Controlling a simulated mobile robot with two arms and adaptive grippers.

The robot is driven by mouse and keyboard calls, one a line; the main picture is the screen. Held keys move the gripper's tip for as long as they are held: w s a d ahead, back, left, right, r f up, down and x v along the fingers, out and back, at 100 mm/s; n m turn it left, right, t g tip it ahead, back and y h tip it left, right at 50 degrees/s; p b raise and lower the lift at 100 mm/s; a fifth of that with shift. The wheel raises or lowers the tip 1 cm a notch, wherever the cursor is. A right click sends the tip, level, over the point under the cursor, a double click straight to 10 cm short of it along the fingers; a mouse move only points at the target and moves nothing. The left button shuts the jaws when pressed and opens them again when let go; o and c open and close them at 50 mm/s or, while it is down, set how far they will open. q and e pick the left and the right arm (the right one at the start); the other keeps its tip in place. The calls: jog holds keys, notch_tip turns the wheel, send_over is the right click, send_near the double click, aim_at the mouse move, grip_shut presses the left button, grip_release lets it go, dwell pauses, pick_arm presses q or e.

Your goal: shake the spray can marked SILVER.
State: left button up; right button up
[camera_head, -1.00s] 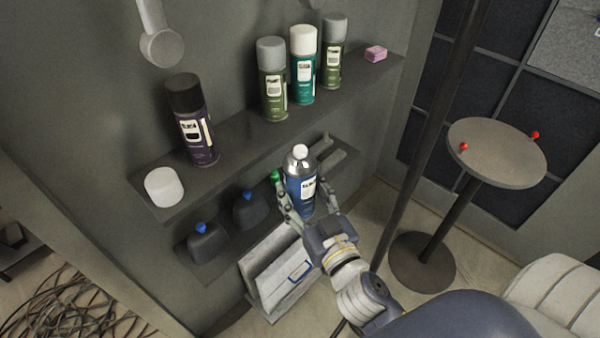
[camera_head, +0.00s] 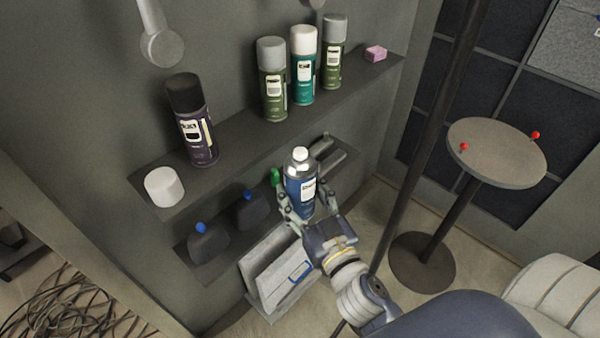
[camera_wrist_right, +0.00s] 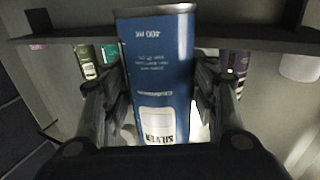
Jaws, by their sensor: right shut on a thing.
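The blue spray can (camera_head: 300,186) with a white nozzle is held upright in front of the shelves in the head view. In the right wrist view its label reads SILVER on the blue can (camera_wrist_right: 160,75), shown upside down. My right gripper (camera_head: 306,212) is shut around the can's lower body, one finger on each side; it also shows in the wrist view (camera_wrist_right: 158,105). The can is clear of the upper shelf. My left gripper is not in view.
The upper shelf (camera_head: 235,135) holds a dark can (camera_head: 192,125), several green or teal cans, a white cap (camera_head: 164,187) and a pink block (camera_head: 375,53). Dark bottles (camera_head: 208,243) stand on the lower shelf. A round stool (camera_head: 497,152) and a pole (camera_head: 430,130) are at right.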

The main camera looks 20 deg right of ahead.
aim_at(307, 189)
notch_tip(307, 189, down, 5)
jog(key=shift+r, duration=0.2)
notch_tip(307, 189, up, 9)
jog(key=shift+r, duration=0.15)
jog(key=shift+s, duration=0.1)
